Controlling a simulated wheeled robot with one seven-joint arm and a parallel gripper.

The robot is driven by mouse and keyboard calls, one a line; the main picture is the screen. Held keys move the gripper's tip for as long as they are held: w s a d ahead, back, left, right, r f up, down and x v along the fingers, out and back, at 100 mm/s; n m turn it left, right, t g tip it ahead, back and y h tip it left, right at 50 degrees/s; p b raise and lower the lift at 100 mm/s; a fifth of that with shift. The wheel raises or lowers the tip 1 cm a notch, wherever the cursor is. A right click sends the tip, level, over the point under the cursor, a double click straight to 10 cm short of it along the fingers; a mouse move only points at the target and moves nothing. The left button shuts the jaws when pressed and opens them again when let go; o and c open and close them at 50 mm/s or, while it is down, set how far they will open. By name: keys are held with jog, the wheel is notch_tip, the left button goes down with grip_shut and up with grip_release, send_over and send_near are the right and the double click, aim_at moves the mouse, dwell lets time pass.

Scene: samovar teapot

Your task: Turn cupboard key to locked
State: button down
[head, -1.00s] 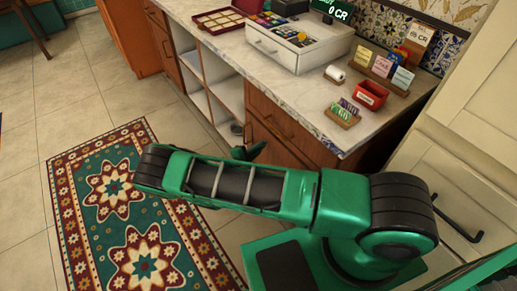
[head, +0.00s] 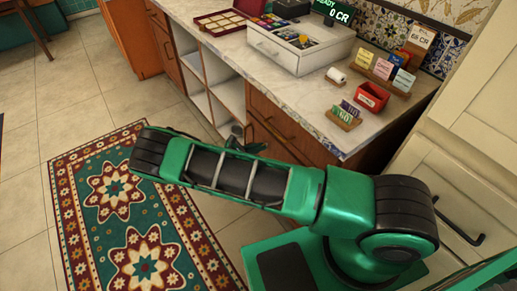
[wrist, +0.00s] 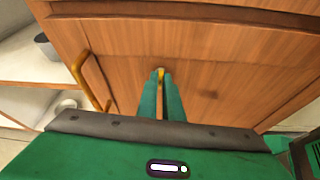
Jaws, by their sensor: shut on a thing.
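The cupboard key (wrist: 161,72) shows as a small yellow piece at the tips of my gripper (wrist: 160,80) in the wrist view. My gripper's green fingers are close together and shut on the key, in front of the wooden cupboard front (wrist: 230,80). Most of the key and its keyhole are hidden by the fingers, so I cannot tell its turn angle. A brass handle (wrist: 88,75) is left of the fingers. In the head view the cupboard (head: 280,130) stands under the counter, and my arm hides its lower part and most of my gripper.
Open white shelves (head: 215,90) are left of the cupboard. The marble counter (head: 305,105) above holds a cash drawer (head: 290,50), a red box (head: 371,97) and card holders. A patterned rug (head: 130,215) lies on the tiled floor at left.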

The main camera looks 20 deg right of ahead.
jog(key=shift+w+a+f+n, duration=0.1)
jog(key=shift+n, duration=0.3)
jog(key=shift+g, duration=0.3)
jog(key=c, duration=1.9)
grip_release()
jog(key=v, duration=1)
jog(key=shift+a, duration=0.4)
